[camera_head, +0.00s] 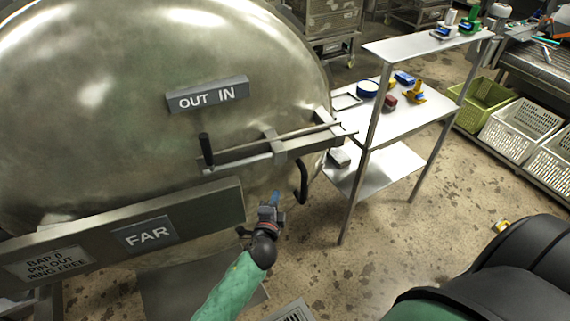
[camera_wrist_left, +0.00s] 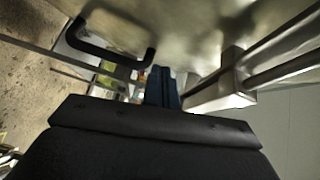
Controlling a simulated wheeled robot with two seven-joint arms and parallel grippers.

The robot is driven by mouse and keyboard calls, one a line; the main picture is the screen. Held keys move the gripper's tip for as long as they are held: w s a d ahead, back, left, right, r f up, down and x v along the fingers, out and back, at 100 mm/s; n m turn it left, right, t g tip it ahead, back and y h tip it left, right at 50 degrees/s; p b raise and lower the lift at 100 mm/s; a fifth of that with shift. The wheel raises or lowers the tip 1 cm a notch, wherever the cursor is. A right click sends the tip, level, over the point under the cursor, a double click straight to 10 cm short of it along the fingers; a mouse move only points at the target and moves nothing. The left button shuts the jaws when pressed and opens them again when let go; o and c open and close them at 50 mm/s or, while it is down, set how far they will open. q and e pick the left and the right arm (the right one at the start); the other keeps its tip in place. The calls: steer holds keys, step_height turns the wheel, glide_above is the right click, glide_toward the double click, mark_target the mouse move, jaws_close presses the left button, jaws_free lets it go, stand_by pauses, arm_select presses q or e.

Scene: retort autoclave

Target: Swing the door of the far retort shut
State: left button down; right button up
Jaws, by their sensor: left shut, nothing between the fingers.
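The far retort's door (camera_head: 110,90) is a large domed metal disc filling the left of the head view. It bears an "OUT IN" plate (camera_head: 207,94), a locking bar (camera_head: 265,147) with a black lever, and a "FAR" sign (camera_head: 151,234) on the band below. A black bent handle (camera_head: 302,182) hangs at its right edge; it also shows in the left wrist view (camera_wrist_left: 110,50). My left gripper (camera_head: 274,199) is shut and empty, just left of and below the handle, apart from it in the head view. My right gripper is not in view.
A metal shelf (camera_head: 395,120) with tape rolls and small items stands right of the door. Green and white crates (camera_head: 520,122) line the right side. The spotted floor (camera_head: 400,240) between is open. A dark rounded body fills the lower right.

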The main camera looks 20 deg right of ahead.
arm_select(q)
steer(key=d+r+m+h, duration=0.1)
steer(key=d+r+m, duration=0.1)
steer(key=p, duration=0.4)
glide_toward(288, 156)
steer(key=d, duration=0.4)
steer(key=w+p, duration=0.1)
steer(key=w, duration=0.2)
steer(key=shift+w+a, duration=0.1)
steer(key=shift+w, duration=0.05)
steer(key=shift+w+f, duration=0.15)
steer(key=shift+w, duration=0.45)
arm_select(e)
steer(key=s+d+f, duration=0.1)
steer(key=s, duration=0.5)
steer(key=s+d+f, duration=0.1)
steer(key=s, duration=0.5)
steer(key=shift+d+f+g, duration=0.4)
arm_select(q)
steer(key=shift+a, duration=0.1)
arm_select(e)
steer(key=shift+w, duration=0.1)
